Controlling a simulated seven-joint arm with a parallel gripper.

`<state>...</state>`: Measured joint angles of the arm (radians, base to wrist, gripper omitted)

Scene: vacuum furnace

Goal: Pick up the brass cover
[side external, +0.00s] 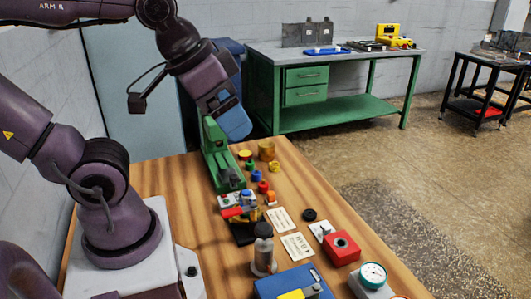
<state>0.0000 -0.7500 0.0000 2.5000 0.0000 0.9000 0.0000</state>
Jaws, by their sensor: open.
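A short brass-coloured cylinder (266,150), which looks like the brass cover, stands near the far edge of the wooden table. My gripper (234,123) hangs above the far end of the table, left of the brass cylinder and higher in the picture, apart from it. The gripper is open; its fingertips are small and hard to make out. Nothing shows held in it.
A green machine (217,155) stands under and left of my gripper. Small coloured parts, including a yellow one (274,166), crowd near the brass cylinder. A clear jar (263,250), red box (341,248), blue case (290,283) and dial gauge (373,275) stand nearer.

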